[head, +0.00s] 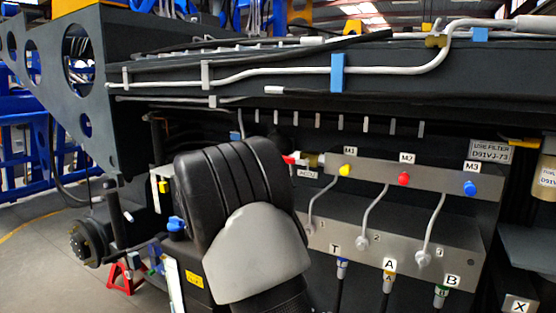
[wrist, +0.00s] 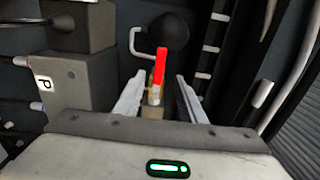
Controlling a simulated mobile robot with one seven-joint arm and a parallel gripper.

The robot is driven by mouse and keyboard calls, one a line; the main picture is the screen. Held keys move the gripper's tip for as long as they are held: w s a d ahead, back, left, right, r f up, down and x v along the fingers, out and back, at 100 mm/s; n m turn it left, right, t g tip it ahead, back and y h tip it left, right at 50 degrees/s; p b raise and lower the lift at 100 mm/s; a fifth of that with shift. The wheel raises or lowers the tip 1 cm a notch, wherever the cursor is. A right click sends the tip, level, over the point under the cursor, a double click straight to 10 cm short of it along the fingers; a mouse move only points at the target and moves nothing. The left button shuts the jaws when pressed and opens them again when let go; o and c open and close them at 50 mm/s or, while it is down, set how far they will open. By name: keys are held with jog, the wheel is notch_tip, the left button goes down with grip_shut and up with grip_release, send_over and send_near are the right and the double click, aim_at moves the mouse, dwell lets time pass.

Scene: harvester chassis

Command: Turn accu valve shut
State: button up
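The accu valve has a red lever handle (wrist: 160,66) and a brass-coloured body (wrist: 155,97) in the wrist view. In the head view its red handle (head: 289,159) and brass body (head: 313,159) show just right of my arm, above a small ACCU label (head: 307,174). My gripper (wrist: 158,90) is open. In the wrist view its two fingers stand to the left and right of the handle, with a gap on each side. The handle points up in that picture. Whether the fingertips reach past the handle is hard to tell. My arm hides the gripper in the head view.
A manifold block with yellow, red and blue caps (head: 403,179) sits right of the valve, with pipes below. A black sphere (wrist: 163,31) lies behind the handle. A grey block marked P (wrist: 68,85) is close on the left; pipes (wrist: 262,95) run on the right.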

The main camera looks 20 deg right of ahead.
aim_at(289, 160)
jog(key=p+x, duration=0.1)
jog(key=x, duration=1.1)
jog(key=shift+w+d, duration=0.1)
jog(key=shift+w, duration=0.1)
grip_shut()
